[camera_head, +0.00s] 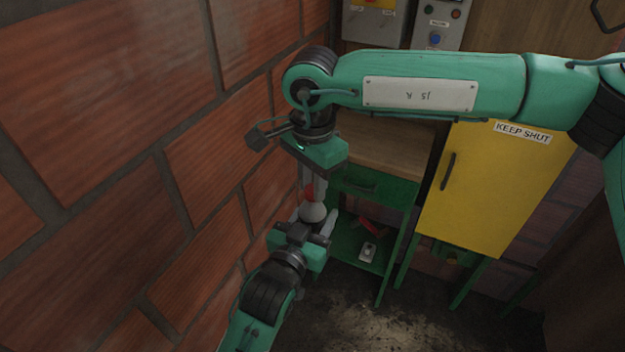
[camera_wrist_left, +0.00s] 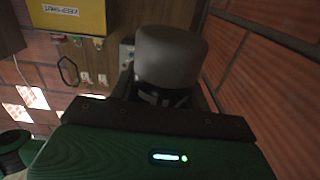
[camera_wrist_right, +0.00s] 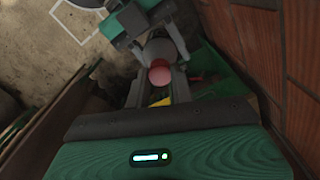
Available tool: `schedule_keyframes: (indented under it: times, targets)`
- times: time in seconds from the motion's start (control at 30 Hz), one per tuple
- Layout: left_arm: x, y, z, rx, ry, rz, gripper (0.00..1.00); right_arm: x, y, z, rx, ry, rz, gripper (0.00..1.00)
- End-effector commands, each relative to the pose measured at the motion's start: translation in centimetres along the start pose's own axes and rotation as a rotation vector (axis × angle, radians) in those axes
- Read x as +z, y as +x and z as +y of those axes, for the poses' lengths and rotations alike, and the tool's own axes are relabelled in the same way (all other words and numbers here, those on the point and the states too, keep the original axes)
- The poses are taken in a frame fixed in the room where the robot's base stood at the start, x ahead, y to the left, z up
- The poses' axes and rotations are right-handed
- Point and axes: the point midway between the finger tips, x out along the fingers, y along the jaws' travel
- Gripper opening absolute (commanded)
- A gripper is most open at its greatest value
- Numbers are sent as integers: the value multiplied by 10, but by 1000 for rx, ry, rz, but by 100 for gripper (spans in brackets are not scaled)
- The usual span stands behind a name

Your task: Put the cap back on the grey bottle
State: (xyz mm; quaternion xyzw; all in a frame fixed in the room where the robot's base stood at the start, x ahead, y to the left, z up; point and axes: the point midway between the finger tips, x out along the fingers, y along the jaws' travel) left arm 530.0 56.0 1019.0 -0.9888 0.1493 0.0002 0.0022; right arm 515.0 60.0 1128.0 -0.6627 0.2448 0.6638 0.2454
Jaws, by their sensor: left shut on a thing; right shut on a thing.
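The grey bottle (camera_head: 314,212) is held in my left gripper (camera_head: 307,228), which comes up from below in the head view. It fills the space between the fingers in the left wrist view (camera_wrist_left: 170,55). My right gripper (camera_head: 315,190) points down from above and is shut on the red cap (camera_head: 309,193). In the right wrist view the cap (camera_wrist_right: 159,73) sits between the fingers, right by the grey bottle (camera_wrist_right: 160,48). The cap and bottle top are close together; I cannot tell whether they touch. My fingers partly hide both.
A brick wall (camera_head: 110,130) runs close along the left. Behind the grippers stands a green table (camera_head: 362,184) with a low shelf holding a red item (camera_head: 371,227) and a pale switch-like item (camera_head: 368,252). A yellow cabinet (camera_head: 490,190) marked KEEP SHUT is to the right. Floor is open in front.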

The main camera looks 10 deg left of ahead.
Motion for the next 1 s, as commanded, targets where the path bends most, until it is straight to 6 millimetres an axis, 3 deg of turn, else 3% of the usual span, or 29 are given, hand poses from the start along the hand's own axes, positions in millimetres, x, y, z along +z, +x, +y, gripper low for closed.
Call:
schedule_keyframes:
  times: [0.17, 0.8, 0.93, 1.0]
  targets:
    - [-1, 0, 0, 1, 0, 2, 0, 0, 0, 0, -1, 103, -1, 0]
    - [-1, 0, 1, 2, 1, 2, 0, 0, 0, -1, -2, 1118, -2, 0]
    - [-1, 0, 1, 2, 1, 2, 0, 0, 0, -1, -1, 1290, -3, 0]
    - [-1, 0, 1, 2, 1, 2, 0, 0, 0, -1, -2, 1279, -3, 0]
